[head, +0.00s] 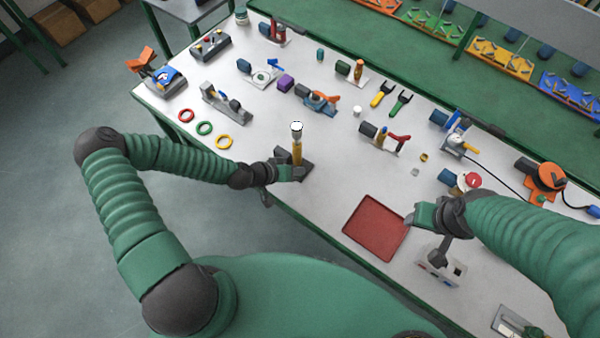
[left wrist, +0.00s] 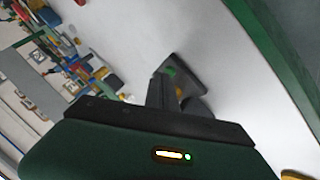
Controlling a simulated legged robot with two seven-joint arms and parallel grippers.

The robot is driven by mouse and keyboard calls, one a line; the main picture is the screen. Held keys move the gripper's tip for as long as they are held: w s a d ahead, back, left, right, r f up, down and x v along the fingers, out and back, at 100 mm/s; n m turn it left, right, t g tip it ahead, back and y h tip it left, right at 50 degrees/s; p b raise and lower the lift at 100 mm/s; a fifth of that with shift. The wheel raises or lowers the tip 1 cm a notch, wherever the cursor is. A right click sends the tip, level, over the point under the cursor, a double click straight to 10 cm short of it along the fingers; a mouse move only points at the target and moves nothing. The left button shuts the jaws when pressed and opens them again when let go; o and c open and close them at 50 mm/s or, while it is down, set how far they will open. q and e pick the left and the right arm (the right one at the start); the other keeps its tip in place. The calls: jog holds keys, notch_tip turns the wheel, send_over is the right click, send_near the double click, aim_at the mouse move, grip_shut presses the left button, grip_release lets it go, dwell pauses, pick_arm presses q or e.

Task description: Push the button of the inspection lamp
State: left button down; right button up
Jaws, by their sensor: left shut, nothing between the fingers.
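The inspection lamp (head: 297,150) stands upright near the table's front edge, with a yellow body and a white top. It stands on a dark base (head: 307,158). My left gripper (head: 298,174) is shut and empty, low beside the lamp on its near side. I cannot tell whether it touches the lamp, and the lamp's button is not distinguishable. In the left wrist view, dark finger parts (left wrist: 176,88) show over the pale tabletop. My right gripper (head: 414,218) is by the red tray's right side; its finger opening is unclear.
The red tray (head: 376,226) lies right of the lamp. A grey box with buttons (head: 440,268) stands below the right gripper. Red, green and yellow rings (head: 204,128) lie left of the lamp. Several tools and devices fill the back of the table (head: 335,195). Tabletop between lamp and tray is clear.

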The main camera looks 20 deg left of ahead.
pick_arm(q)
jog(key=shift+r+p, duration=0.75)
jog(key=shift+r, duration=0.1)
notch_tip(320, 180, up, 6)
jog(key=p, duration=0.4)
jog(key=shift+p, duration=0.4)
